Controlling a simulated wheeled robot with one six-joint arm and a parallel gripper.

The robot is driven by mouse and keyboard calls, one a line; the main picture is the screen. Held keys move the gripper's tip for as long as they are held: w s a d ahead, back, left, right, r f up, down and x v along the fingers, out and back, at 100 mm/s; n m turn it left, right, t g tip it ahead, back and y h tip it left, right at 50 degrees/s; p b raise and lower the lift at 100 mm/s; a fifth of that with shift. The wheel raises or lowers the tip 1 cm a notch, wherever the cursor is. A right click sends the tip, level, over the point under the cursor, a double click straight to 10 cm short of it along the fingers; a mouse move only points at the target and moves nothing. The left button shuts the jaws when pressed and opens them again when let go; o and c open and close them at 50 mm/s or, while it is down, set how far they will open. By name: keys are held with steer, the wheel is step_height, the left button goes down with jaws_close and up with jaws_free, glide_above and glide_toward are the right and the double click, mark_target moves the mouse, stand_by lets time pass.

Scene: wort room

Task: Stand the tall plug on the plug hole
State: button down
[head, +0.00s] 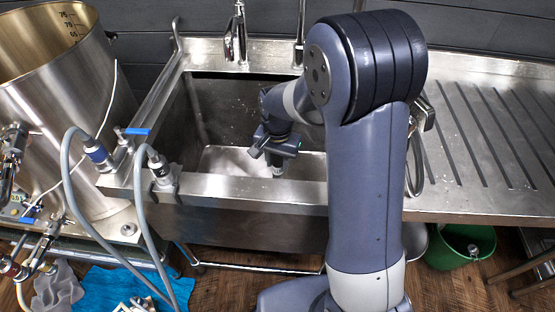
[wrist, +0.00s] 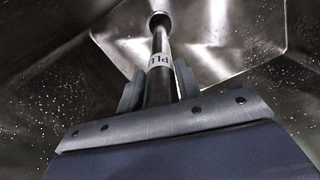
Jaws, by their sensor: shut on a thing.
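My gripper (head: 273,150) is down inside the steel sink (head: 225,188). It is shut on the tall plug, a slim metal tube whose pale lower tip (head: 278,172) shows beneath the jaws. In the wrist view the plug (wrist: 160,50) runs out from between the fingers of my gripper (wrist: 158,88), with a white label partly readable as "PLU". It ends in a wider round end with a dark centre. I cannot make out the plug hole apart from this end, nor tell whether the plug touches the sink floor.
A large steel kettle (head: 60,100) with hoses (head: 70,165) and blue-handled valves stands left of the sink. Taps (head: 237,35) rise at the back edge. A ribbed drainboard (head: 490,150) lies to the right. A green bucket (head: 460,245) stands on the floor.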

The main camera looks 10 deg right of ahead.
steer(key=c, duration=0.9)
jaws_free()
step_height(320, 180, up, 11)
steer(key=shift+f+p, duration=0.1)
steer(key=shift+p, duration=0.55)
steer(key=shift+f, duration=0.1)
step_height(320, 180, down, 11)
steer(key=shift+r+b, duration=0.2)
steer(key=shift+b, duration=0.4)
steer(key=shift+r, duration=0.15)
steer(key=shift+r, duration=0.1)
